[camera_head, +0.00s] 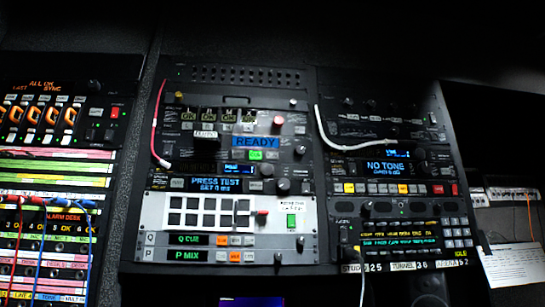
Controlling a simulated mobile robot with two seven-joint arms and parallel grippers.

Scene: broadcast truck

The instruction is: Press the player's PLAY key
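A rack unit with a blue READY display (256,142) stands in the upper middle of the centre bay. A small lit green key (256,155) sits just under that display. I cannot read a PLAY label on any key, so I cannot tell for certain which unit is the player. A green key (292,221) also shows at the right of the white key panel (153,212), which carries two rows of dark keys. Neither of my grippers can be made out in this view.
A red cable (156,125) and a white cable (350,146) hang across the panels. The right bay has a NO TONE display (386,167) and a keypad (457,232). A patch panel with blue and red leads (40,255) is at left. A paper sheet (514,266) hangs at right.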

